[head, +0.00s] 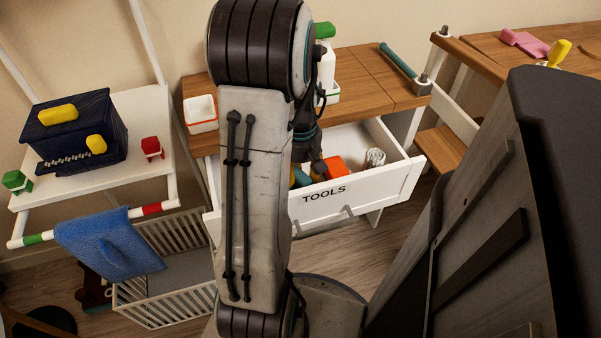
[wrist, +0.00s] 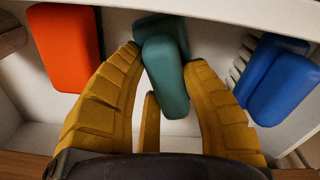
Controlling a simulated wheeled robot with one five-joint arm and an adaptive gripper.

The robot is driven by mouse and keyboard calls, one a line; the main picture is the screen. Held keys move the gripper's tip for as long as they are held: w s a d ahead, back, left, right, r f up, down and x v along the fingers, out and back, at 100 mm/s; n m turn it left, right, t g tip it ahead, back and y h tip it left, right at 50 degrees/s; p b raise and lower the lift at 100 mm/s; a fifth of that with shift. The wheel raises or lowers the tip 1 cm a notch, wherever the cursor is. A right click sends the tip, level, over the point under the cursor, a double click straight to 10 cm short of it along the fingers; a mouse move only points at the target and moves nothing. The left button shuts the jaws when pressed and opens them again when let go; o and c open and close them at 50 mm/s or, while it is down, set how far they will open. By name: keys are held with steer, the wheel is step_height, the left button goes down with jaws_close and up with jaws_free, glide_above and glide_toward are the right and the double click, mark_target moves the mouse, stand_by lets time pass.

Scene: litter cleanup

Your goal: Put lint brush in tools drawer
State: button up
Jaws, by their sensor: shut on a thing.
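The tools drawer (head: 354,191), white with TOOLS on its front, is pulled open; its back wall or front panel also shows as a white band in the wrist view (wrist: 230,12). My gripper (wrist: 163,60) has its yellow fingers shut on a teal two-part thing, which I take to be the lint brush (wrist: 172,88). It is over or inside the drawer; I cannot tell whether the brush touches the floor. In the head view my arm hides most of the gripper, and a bit of teal (head: 300,177) shows beside it.
A blue brush (wrist: 282,85) with pale bristles lies right of my fingers. Above are the wooden top (head: 360,65), a white bottle and a teal-handled tool (head: 398,61).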

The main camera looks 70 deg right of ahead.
steer(key=shift+f, duration=0.1)
steer(key=o, duration=1.2)
step_height(320, 180, up, 12)
steer(key=p, duration=0.6)
steer(key=shift+a, duration=0.1)
